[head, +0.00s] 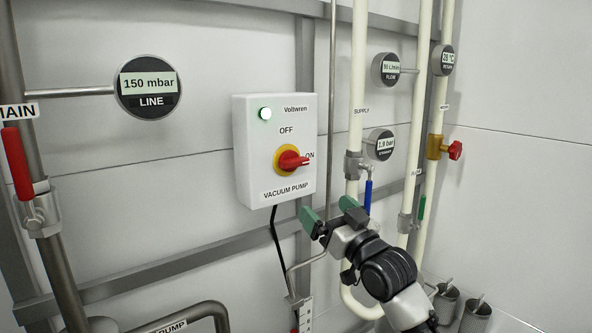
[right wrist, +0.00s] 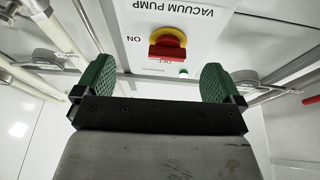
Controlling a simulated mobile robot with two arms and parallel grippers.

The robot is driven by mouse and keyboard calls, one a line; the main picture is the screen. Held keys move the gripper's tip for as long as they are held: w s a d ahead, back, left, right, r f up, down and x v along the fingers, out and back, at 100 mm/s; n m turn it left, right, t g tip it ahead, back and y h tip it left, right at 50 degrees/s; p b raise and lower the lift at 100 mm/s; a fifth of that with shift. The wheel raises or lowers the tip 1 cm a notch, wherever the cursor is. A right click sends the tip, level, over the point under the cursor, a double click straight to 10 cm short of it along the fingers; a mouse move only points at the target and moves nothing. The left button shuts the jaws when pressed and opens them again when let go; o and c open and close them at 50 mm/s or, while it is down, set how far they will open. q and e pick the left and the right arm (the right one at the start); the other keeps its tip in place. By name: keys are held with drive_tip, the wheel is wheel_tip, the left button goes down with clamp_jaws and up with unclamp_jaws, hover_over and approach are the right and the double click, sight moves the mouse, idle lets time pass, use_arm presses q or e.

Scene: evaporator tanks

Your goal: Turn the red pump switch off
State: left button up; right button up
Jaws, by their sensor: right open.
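The red pump switch (head: 290,159) sits on a yellow ring on the front of a white vacuum pump box (head: 250,174). Its handle points right, to the ON mark; OFF is printed above it. The green lamp (head: 265,114) at the box's upper left is lit. My right gripper (head: 329,213) is open and empty, below and to the right of the switch and apart from it. In the right wrist view the red switch (right wrist: 168,46) shows upside down, beyond and between the two green fingers (right wrist: 156,78). My left gripper is not in view.
A red-handled valve (head: 17,165) is on the pipe at the far left. To the right of the box stand cream pipes with a blue valve handle (head: 368,196) and a red knob (head: 455,150). A black cable hangs below the box.

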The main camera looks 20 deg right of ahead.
sight(298, 166)
wheel_tip(298, 166, up, 4)
drive_tip(key=s+y, duration=0.1)
drive_tip(key=s, duration=0.1)
drive_tip(key=shift+n, duration=0.4)
drive_tip(key=p+x, duration=0.1)
drive_tip(key=x, duration=0.2)
drive_tip(key=p+x, duration=0.1)
drive_tip(key=x, duration=0.2)
drive_tip(key=p+x, duration=0.1)
drive_tip(key=x, duration=0.2)
drive_tip(key=shift+w+a+p, duration=0.2)
drive_tip(key=shift+a+p, duration=0.2)
drive_tip(key=shift+a, duration=0.05)
drive_tip(key=shift+w+a+r, duration=0.15)
drive_tip(key=shift+w+a, duration=0.05)
drive_tip(key=shift+w, duration=0.5)
drive_tip(key=shift+c, duration=0.2)
drive_tip(key=c, duration=0.9)
